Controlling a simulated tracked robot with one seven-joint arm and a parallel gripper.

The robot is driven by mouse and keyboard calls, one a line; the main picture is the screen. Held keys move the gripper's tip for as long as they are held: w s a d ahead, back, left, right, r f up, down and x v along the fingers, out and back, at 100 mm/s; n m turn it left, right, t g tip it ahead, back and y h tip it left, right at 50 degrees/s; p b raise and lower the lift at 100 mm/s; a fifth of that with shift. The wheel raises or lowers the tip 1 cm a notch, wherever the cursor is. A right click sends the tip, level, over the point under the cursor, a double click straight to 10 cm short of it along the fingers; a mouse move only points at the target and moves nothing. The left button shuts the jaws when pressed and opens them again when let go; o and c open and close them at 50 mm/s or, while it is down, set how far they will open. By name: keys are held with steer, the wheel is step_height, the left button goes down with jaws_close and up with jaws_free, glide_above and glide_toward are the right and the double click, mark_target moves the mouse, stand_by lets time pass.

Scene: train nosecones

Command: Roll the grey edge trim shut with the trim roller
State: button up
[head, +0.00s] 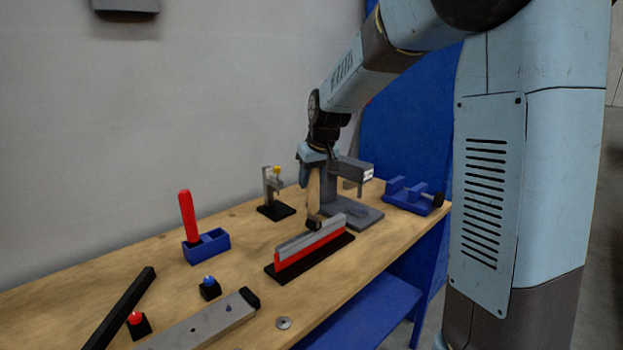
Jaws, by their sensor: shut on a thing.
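The grey edge trim (296,240) sits along the top of an upright red panel (300,262) on a black base (338,247) near the front edge of the bench. My fingertips are small and partly hidden in this view.
A grey bench machine (368,216) stands close behind my gripper, with a blue fixture (413,203) to its right. A small stand (275,205), a blue holder (210,245) with a red-handled tool, button boxes (209,289), a metal bar (205,325) and a washer (283,323) lie leftward.

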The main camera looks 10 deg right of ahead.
steer(key=shift+w+d, duration=0.1)
steer(key=shift+d, duration=0.1)
steer(key=shift+w+d, duration=0.7)
steer(key=shift+d, duration=0.35)
steer(key=shift+w+d, duration=0.8)
steer(key=shift+d, duration=0.4)
steer(key=shift+w+d, duration=0.75)
steer(key=shift+d, duration=0.35)
steer(key=shift+w+d, duration=0.1)
steer(key=shift+d, duration=0.05)
steer(key=shift+w+d, duration=0.7)
steer(key=shift+d, duration=0.25)
